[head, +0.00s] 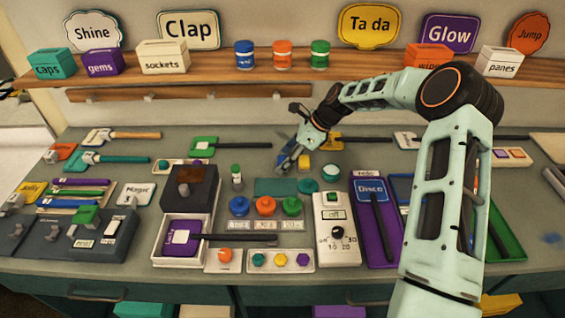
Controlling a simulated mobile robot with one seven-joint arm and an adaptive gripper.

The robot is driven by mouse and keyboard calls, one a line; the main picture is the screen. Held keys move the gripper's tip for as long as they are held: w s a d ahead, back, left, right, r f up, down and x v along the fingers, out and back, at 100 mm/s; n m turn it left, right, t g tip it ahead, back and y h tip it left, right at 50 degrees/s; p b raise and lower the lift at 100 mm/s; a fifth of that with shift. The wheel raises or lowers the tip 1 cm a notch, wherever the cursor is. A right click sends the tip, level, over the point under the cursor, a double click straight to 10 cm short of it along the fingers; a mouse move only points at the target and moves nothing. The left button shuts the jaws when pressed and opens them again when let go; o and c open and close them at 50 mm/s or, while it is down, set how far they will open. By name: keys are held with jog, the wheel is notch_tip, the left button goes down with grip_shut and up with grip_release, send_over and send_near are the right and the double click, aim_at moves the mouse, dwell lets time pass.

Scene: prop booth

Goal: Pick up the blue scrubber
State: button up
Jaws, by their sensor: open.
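I cannot make out a clearly blue scrubber. A small yellow block (304,163) and a round teal piece (331,172) lie on the bench near my gripper, and either is too small to identify. My gripper (285,156) is open, low over the bench behind the teal mat (275,187). It points down and left, with the yellow block just right of its fingers. I see nothing held between the fingers, though the spot beneath them is partly hidden.
Blue, orange and green knobs (265,206) stand in front of the mat. A white switch box (336,228) and purple tray (374,250) lie to the right. A dark-topped box (190,187) stands left. A wooden shelf (210,66) with small boxes and signs runs behind. My arm hides part of the right side.

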jog(key=shift+c, duration=0.2)
jog(key=c, duration=1.1)
jog(key=shift+r, duration=0.1)
jog(key=shift+r, duration=0.2)
jog(key=r, duration=0.3)
jog(key=shift+s+d, duration=0.15)
jog(key=shift+s, duration=0.05)
jog(key=s+d+r, duration=0.1)
jog(key=s+r, duration=0.2)
jog(key=s, duration=0.1)
jog(key=s+d+r+b, duration=0.1)
jog(key=s+r, duration=0.2)
jog(key=s, duration=0.2)
jog(key=s+r+b, duration=0.1)
jog(key=s+r, duration=0.2)
jog(key=s, duration=0.1)
jog(key=shift+s+d+r, duration=0.15)
jog(key=shift+d+r, duration=0.05)
jog(key=shift+d, duration=0.2)
